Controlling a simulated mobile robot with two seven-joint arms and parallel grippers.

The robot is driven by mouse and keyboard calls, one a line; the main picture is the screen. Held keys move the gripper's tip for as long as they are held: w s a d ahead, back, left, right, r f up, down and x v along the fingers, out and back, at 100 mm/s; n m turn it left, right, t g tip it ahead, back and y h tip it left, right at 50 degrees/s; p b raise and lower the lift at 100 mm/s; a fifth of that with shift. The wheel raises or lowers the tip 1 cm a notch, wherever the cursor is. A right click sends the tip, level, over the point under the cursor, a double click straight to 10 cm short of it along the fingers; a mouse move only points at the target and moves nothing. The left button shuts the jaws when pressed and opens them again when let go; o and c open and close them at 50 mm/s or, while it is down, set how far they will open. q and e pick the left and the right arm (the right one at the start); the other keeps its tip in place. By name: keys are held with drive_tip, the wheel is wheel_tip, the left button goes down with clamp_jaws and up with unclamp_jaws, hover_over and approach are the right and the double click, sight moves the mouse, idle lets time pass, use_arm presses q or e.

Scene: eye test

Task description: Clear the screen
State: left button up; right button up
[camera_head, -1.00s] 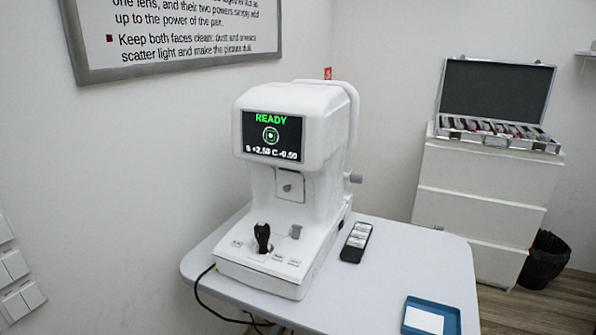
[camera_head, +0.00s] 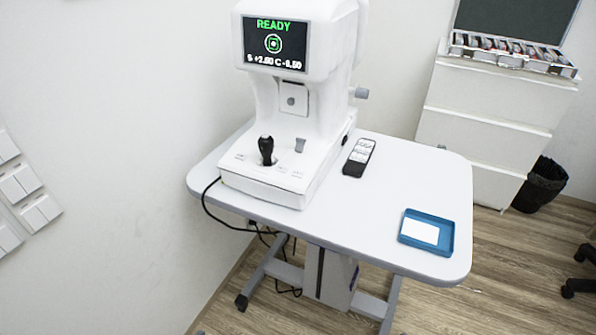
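The white eye-test machine (camera_head: 312,100) stands at the back left of a pale table (camera_head: 410,180). Its screen (camera_head: 274,44) is lit and shows "READY" in green, a green ring symbol, and a line of white figures that reads roughly "S +2.50 C -0.50". A black joystick (camera_head: 266,150) stands on the machine's base, with small labelled buttons beside it. A dark remote (camera_head: 358,157) with light buttons lies on the table to the right of the machine. Neither of my grippers shows in the head view.
A blue tray (camera_head: 444,238) with a white card (camera_head: 420,231) lies near the table's front right. A white drawer cabinet (camera_head: 485,115) holds an open lens case (camera_head: 512,53). A black bin (camera_head: 541,186) stands beside it. White switches (camera_head: 20,183) are on the left wall. A cable hangs at the table's left.

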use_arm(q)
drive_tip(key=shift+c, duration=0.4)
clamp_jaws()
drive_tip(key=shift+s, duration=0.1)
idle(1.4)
